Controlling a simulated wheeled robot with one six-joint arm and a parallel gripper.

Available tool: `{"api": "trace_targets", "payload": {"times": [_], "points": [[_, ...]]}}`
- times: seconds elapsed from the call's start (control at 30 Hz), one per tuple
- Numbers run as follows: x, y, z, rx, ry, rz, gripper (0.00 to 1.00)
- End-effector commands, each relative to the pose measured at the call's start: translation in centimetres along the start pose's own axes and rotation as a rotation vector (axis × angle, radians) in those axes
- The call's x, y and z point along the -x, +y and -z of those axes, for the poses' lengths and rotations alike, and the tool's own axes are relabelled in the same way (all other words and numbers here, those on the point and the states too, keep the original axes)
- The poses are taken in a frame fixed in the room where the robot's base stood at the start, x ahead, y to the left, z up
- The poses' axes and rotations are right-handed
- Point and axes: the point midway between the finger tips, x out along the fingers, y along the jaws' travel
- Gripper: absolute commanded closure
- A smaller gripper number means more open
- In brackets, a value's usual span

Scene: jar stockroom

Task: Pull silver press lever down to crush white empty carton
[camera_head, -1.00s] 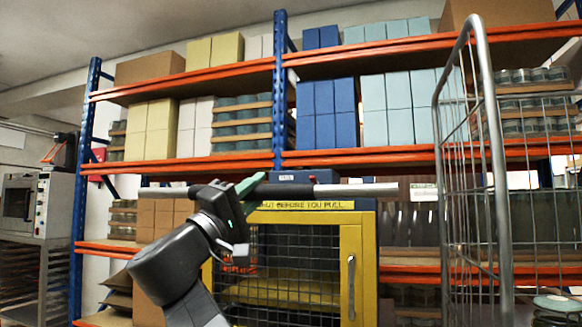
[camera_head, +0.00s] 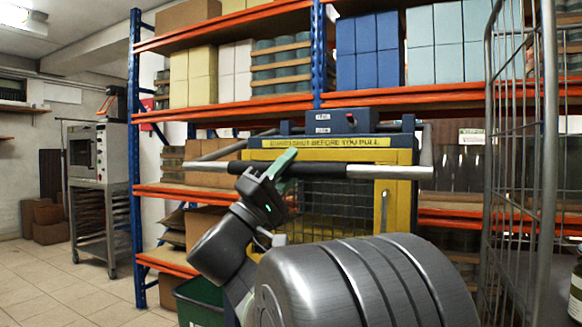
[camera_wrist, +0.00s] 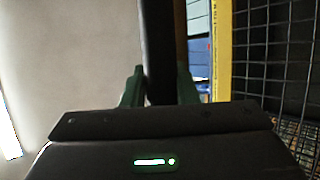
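The press has a yellow frame (camera_head: 393,200) with a mesh guard door and a sign ending "SHUT BEFORE YOU PULL". Its lever (camera_head: 390,172) is a horizontal bar with silver ends and a black middle, held by side arms just below the sign's level. My gripper (camera_head: 284,160) has its green fingers at the black part, left of the bar's middle. In the wrist view the dark lever bar (camera_wrist: 158,45) passes between the fingers and fills the gap. The gripper appears shut on it. I cannot make out the white carton; the lever, mesh and my arm cover the press interior.
A wire roll cage (camera_head: 490,150) stands close on the right. Shelving with orange beams (camera_head: 225,108) and boxes is behind the press. A green bin (camera_head: 200,300) is low beside my arm. Floor (camera_head: 60,290) is clear at left.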

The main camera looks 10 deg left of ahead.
Motion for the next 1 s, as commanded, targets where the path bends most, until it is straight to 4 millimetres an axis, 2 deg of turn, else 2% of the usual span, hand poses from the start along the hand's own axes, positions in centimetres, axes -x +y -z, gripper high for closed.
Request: {"api": "trace_targets", "payload": {"times": [0.03,0.07,0.33,0.47,0.57,0.8,1.0], "points": [[0.0,0.1,0.0,-0.001,0.000,0.000,0.63],[0.0,0.1,0.0,-0.001,0.000,0.000,0.57],[-0.1,0.0,0.0,-0.001,0.001,0.001,0.57],[0.6,0.0,0.1,-0.001,0.002,0.003,0.57],[2.1,0.1,0.2,-0.002,0.005,0.004,0.57],[7.6,0.1,0.3,-0.002,0.008,0.005,0.57],[11.5,0.2,0.1,-0.001,0.006,0.003,0.57]]}}
